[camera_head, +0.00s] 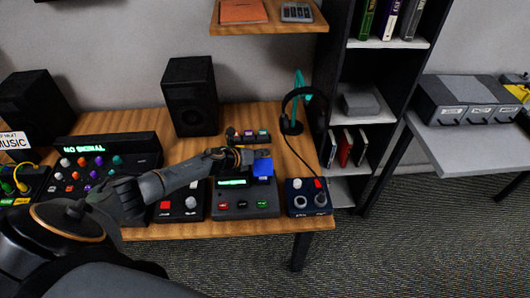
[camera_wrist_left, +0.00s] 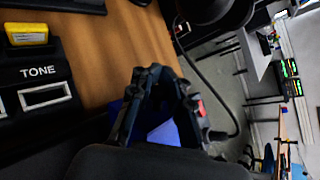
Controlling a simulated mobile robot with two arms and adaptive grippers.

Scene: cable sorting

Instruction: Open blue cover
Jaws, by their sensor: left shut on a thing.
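The blue cover (camera_head: 263,168) shows at the back right of a dark box (camera_head: 247,212) with a green display, on the wooden table. Blue also shows between the fingers in the left wrist view (camera_wrist_left: 164,133). My left gripper (camera_head: 248,158) reaches in from the left, over the back of this box, and is shut on the blue cover. Its two fingers (camera_wrist_left: 165,78) fill the middle of the left wrist view. The gripper hides part of the cover, and its exact angle is hard to tell. My right gripper is in neither view.
A navy box (camera_head: 309,198) with knobs and a red part stands just right. A headphone stand (camera_head: 291,124) and a small unit with coloured buttons (camera_head: 248,136) are behind. A black speaker (camera_head: 191,96) stands at the back. A box with a red button (camera_head: 180,205) is left.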

